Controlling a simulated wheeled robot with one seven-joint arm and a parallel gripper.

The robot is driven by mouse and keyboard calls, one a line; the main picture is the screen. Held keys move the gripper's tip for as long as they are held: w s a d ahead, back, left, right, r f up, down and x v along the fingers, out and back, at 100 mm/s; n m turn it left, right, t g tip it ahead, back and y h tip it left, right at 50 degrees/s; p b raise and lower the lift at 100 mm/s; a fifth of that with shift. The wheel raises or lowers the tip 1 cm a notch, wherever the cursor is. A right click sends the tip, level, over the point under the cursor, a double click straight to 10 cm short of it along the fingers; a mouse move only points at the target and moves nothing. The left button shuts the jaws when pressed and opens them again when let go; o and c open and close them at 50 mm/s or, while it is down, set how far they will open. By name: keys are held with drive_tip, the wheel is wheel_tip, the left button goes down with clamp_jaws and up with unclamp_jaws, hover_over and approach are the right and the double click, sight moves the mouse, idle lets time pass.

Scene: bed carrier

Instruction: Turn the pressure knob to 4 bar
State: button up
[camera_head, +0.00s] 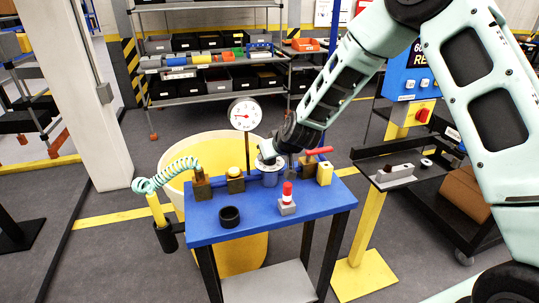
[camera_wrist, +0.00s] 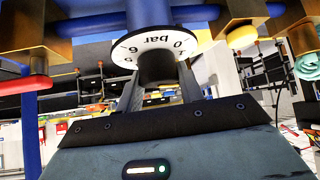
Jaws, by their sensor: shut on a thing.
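My gripper (camera_head: 269,158) reaches down over the blue bench from the right. In the wrist view its two fingers (camera_wrist: 158,88) stand on either side of the black pressure knob (camera_wrist: 156,66) and are shut on it. A white dial ring (camera_wrist: 186,40) around the knob's base shows "bar" and the figures 0, 5 and 6. Other figures and any pointer mark are hidden or cut off. In the head view the gripper hides the knob. A round white gauge (camera_head: 245,114) stands behind on a post, its red needle pointing left and slightly up.
The blue bench (camera_head: 215,232) carries a black ring (camera_head: 229,217), a red-and-white part (camera_head: 287,199), brass fittings (camera_head: 235,180) and a red-handled valve (camera_head: 318,152) close to the gripper. A yellow bin (camera_head: 240,262) stands behind the bench, a dark side table (camera_head: 405,178) to the right.

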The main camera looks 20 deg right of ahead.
drive_tip(key=m+h+p, duration=0.1)
drive_tip(key=r+m+h+p, duration=0.1)
drive_tip(key=p, duration=0.1)
drive_tip(key=shift+a+m, duration=0.15)
drive_tip(key=shift+m, duration=0.25)
drive_tip(key=m+h+p, duration=0.2)
drive_tip(key=p, duration=0.3)
drive_tip(key=shift+m, duration=0.3)
drive_tip(key=m+h+p, duration=0.1)
drive_tip(key=p, duration=0.1)
drive_tip(key=m+p, duration=0.1)
drive_tip(key=p, duration=0.1)
drive_tip(key=shift+f+g+h, duration=0.2)
drive_tip(key=shift+g+h, duration=0.1)
drive_tip(key=shift+h, duration=0.1)
drive_tip(key=shift+f+m+h+p, duration=0.1)
drive_tip(key=shift+m+h+p, duration=0.2)
drive_tip(key=shift+m+p, duration=0.25)
drive_tip(key=shift+f, duration=0.15)
drive_tip(key=o, duration=1)
